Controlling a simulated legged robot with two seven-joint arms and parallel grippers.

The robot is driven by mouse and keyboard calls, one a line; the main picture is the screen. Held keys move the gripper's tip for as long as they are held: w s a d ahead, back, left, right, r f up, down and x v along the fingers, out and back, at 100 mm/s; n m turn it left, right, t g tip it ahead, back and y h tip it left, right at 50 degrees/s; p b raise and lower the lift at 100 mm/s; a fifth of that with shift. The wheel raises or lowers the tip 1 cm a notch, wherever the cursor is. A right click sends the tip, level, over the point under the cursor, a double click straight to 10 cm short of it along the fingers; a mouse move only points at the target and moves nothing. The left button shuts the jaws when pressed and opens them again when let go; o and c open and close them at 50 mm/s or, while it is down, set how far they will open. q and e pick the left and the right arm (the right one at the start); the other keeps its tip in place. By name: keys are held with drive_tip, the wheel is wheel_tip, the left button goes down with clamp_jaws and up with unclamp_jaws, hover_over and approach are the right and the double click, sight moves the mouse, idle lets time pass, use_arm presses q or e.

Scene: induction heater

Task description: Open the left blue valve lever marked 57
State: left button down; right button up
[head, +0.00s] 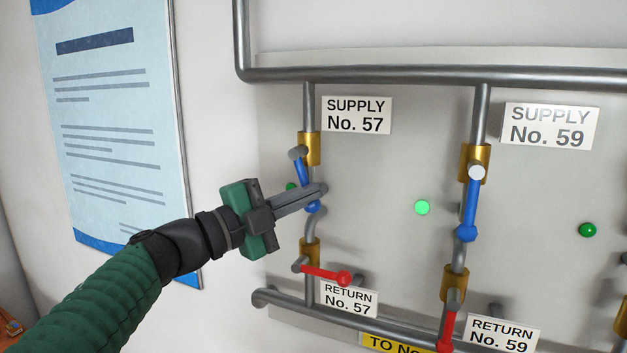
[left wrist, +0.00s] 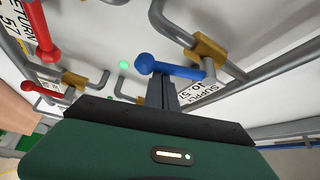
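The left blue valve lever (head: 301,172) hangs below the brass valve under the "SUPPLY No. 57" sign (head: 356,115), tilted slightly, with its ball end down. It also shows in the left wrist view (left wrist: 178,70), with its ball end at the left. My left gripper (head: 322,189) reaches in from the left and its fingers cross in front of the lever's lower part. In the left wrist view the fingers (left wrist: 162,90) lie close together, their tips at the lever near its ball. I cannot tell whether they touch it. My right gripper is not in view.
A red lever (head: 326,274) for Return 57 sits just below my gripper. The blue lever (head: 469,205) of Supply 59 hangs to the right. Pipes (head: 430,75) run along the panel's top and bottom. A blue-edged poster (head: 115,120) is on the left wall.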

use_arm(q)
drive_tip(key=shift+w+a+f+m+g+y+p, duration=0.25)
drive_tip(key=shift+a+m+g+p, duration=0.1)
drive_tip(key=shift+a+m, duration=0.2)
drive_tip(key=shift+w+a+f+m+g+y+p, duration=0.1)
drive_tip(key=shift+w+a+m+g+y+p, duration=0.15)
drive_tip(key=shift+a+m, duration=0.3)
drive_tip(key=shift+d, duration=0.15)
